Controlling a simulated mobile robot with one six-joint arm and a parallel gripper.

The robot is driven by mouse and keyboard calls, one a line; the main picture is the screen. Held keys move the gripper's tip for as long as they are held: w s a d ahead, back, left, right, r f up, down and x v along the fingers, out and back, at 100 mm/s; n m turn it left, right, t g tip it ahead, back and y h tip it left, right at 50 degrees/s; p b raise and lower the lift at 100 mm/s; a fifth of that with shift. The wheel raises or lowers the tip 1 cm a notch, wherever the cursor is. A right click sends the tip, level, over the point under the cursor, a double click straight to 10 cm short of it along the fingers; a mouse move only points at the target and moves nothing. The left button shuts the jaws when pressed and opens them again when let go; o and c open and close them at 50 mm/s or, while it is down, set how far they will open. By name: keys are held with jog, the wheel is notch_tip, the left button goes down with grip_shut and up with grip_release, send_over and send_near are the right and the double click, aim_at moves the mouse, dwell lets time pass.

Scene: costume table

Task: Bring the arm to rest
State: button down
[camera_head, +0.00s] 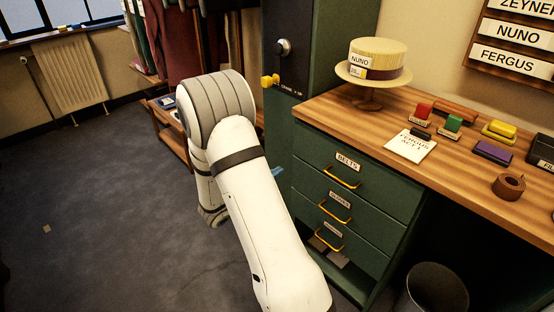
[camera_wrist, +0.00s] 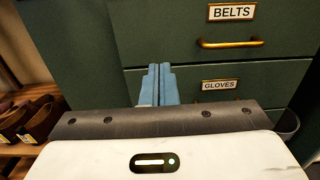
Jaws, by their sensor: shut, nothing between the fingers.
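My gripper (camera_wrist: 158,84) shows in the wrist view with its two blue fingers close together and nothing between them. It points toward the green drawer cabinet (camera_wrist: 185,60), in front of the drawers labelled BELTS and GLOVES. In the head view my white arm reaches forward and bends at the elbow. Only a small blue part of my gripper (camera_head: 277,172) shows there, just left of the cabinet; the rest is hidden behind my arm. I cannot tell whether the fingers touch the cabinet.
The wooden tabletop (camera_head: 460,185) holds a straw hat (camera_head: 376,60) on a stand, a note, coloured blocks and a brown tape roll (camera_head: 509,187). The lowest drawer space looks open. A dark bin (camera_head: 436,290) stands below. Shoes (camera_wrist: 38,118) sit on a shelf at left.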

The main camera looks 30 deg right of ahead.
jog(key=shift+a, duration=0.15)
jog(key=s+a+r+m+g+y+p, duration=0.3)
jog(key=s+r+m+g+y+p, duration=0.55)
jog(key=s+r, duration=0.65)
jog(key=s+a+r+m+t+y+p, duration=0.3)
jog(key=a+r+m+y+p, duration=0.1)
jog(key=a+r+m+p, duration=0.1)
jog(key=s+a+r+m+t+y+p, duration=0.3)
jog(key=a+r+m+t+y+p, duration=0.1)
jog(key=a+r+m, duration=0.3)
jog(key=a+r+y, duration=0.1)
jog(key=a+r, duration=0.1)
jog(key=a, duration=0.1)
jog(key=shift+s+p, duration=0.2)
jog(key=shift+p, duration=0.15)
